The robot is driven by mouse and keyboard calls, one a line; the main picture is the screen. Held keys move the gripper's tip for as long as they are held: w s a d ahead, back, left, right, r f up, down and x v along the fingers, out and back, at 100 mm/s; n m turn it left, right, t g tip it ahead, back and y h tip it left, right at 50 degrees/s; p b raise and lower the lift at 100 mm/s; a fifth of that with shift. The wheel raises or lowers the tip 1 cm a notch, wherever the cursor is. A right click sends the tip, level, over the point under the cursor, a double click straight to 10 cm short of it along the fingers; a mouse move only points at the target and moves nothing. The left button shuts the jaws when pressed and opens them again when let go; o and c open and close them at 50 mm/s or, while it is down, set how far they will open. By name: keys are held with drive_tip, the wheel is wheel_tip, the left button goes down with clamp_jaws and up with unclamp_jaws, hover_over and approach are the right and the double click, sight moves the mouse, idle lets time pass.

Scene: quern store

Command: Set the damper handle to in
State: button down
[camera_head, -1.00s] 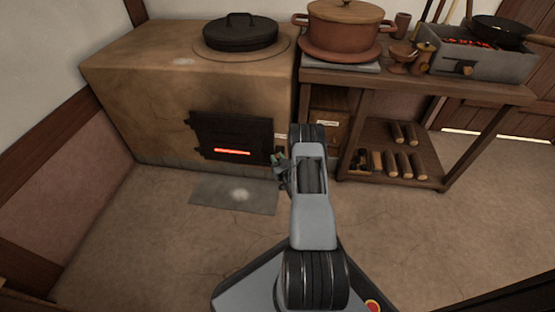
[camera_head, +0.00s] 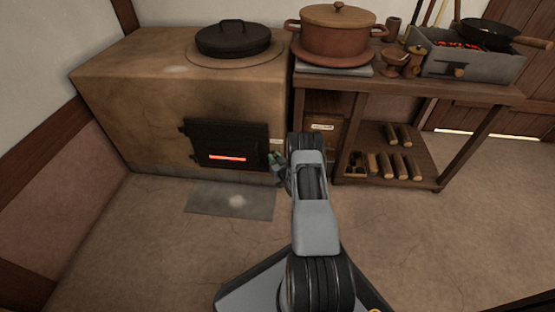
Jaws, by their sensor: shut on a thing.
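The clay stove (camera_head: 135,105) stands at the left, with a black firebox door (camera_head: 230,136) in its front and a red glow in the door's slot. My gripper (camera_head: 274,159) is at the stove's front right corner, just right of and slightly below the door. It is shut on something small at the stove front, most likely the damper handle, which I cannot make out. The jaws and wrist hide the handle, so its position, in or out, cannot be read. A small pale label shows just above the gripper.
A wooden shelf table (camera_head: 415,92) stands right of the stove, close to my arm, with a clay pot (camera_head: 335,42) and a grey brazier (camera_head: 470,62) on it. Logs lie on its lower shelf. A grey floor plate (camera_head: 230,200) lies before the stove. Floor at left and right is clear.

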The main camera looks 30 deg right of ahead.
drive_tip(key=c, duration=0.9)
unclamp_jaws()
drive_tip(key=shift+w+d, duration=0.1)
drive_tip(key=shift+d, duration=0.1)
drive_tip(key=shift+c, duration=0.2)
drive_tip(key=shift+a, duration=0.1)
drive_tip(key=s+a+p, duration=0.1)
drive_tip(key=s+p, duration=0.4)
drive_tip(key=s, duration=0.8)
drive_tip(key=shift+s, duration=0.35)
drive_tip(key=shift+a, duration=0.15)
drive_tip(key=shift+r, duration=0.1)
